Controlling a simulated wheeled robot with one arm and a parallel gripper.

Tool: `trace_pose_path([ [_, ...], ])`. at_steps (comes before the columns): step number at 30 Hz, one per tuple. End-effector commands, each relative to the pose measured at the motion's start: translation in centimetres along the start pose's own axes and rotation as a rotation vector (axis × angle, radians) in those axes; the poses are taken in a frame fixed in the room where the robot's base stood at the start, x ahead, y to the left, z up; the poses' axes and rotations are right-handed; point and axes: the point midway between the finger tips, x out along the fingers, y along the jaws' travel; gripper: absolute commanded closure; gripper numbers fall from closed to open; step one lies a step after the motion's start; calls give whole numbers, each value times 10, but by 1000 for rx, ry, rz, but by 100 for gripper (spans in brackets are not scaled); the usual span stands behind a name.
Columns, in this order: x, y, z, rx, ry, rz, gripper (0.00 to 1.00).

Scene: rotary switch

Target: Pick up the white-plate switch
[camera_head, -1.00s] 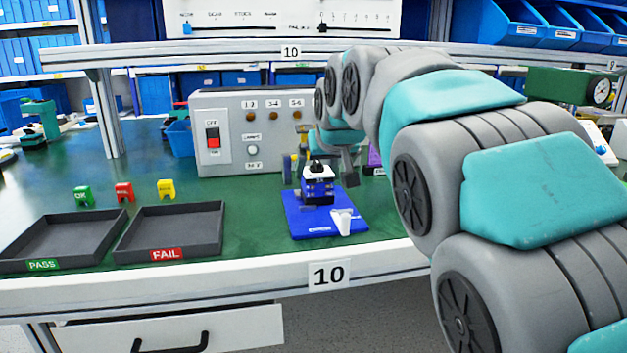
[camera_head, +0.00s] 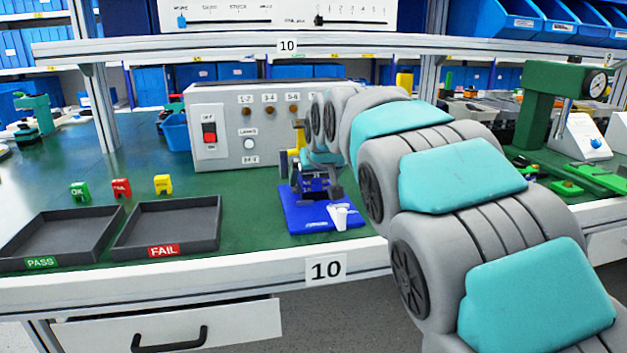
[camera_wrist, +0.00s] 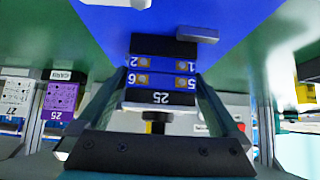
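The switch (camera_wrist: 162,75) is between my fingers in the wrist view, with a blue body, numbered terminals, a "25" marking and a dark knob below it. In the head view the switch (camera_head: 316,185) is mostly hidden by my gripper (camera_head: 318,180), low over the blue mat (camera_head: 300,218). In the wrist view the fingers of my gripper (camera_wrist: 162,84) lie along both sides of the switch, very close to it. I cannot tell whether they press on it. The white plate is seen edge-on or hidden.
A small white piece (camera_head: 341,215) is on the mat's front right. The grey control box (camera_head: 225,150) stands just behind. The PASS tray (camera_head: 60,240) and FAIL tray (camera_head: 168,228) are at left, with green, red and yellow tags behind. A green press (camera_head: 545,105) stands at right.

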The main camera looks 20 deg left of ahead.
Motion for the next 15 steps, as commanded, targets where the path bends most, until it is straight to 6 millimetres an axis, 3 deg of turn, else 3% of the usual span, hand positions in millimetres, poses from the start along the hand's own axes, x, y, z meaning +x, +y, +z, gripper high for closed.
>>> trace_pose_path([
  [2, 0, 0, 0, 0, 0, 0, 8],
  [15, 0, 0, 0, 0, 1, 0, 57],
])
